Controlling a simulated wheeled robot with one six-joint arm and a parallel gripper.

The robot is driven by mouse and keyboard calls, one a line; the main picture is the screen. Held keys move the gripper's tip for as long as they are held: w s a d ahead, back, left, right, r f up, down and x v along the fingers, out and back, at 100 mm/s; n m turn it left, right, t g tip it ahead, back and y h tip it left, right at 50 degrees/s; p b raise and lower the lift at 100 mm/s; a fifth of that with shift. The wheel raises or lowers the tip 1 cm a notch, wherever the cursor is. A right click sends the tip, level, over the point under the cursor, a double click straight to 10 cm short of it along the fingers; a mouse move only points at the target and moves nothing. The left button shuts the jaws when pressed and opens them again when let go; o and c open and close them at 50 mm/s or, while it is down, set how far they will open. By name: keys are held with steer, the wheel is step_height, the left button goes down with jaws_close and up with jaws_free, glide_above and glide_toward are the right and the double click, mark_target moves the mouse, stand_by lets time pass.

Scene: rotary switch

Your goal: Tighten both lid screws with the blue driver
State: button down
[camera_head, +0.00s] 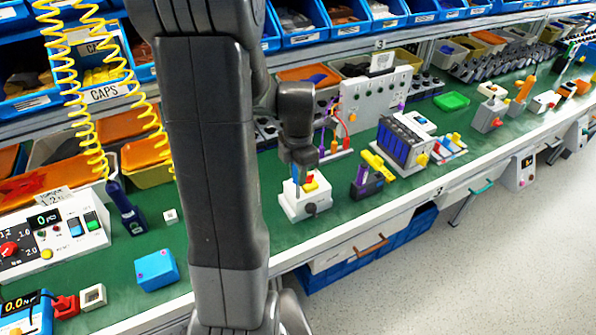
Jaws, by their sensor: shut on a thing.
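A dark blue driver (126,212) stands or hangs below a yellow coiled cord at the left of the green bench. My gripper (303,174) is right of my arm, far from both. The jaws are shut on what looks like the knob of this box, mostly hidden by the fingers.
A white control panel (50,238) and a small white block (93,297) are at the left. A yellow and purple fixture (368,180) and a dark rack (404,142) stand right of my gripper. Blue bins line the back. My arm hides part of the bench.

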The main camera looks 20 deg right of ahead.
steer(key=shift+m, duration=0.3)
stand_by(0.6)
steer(key=m, duration=0.6)
steer(key=shift+m, duration=1)
steer(key=m, duration=0.6)
steer(key=shift+f, duration=0.1)
steer(key=shift+m, duration=1.1)
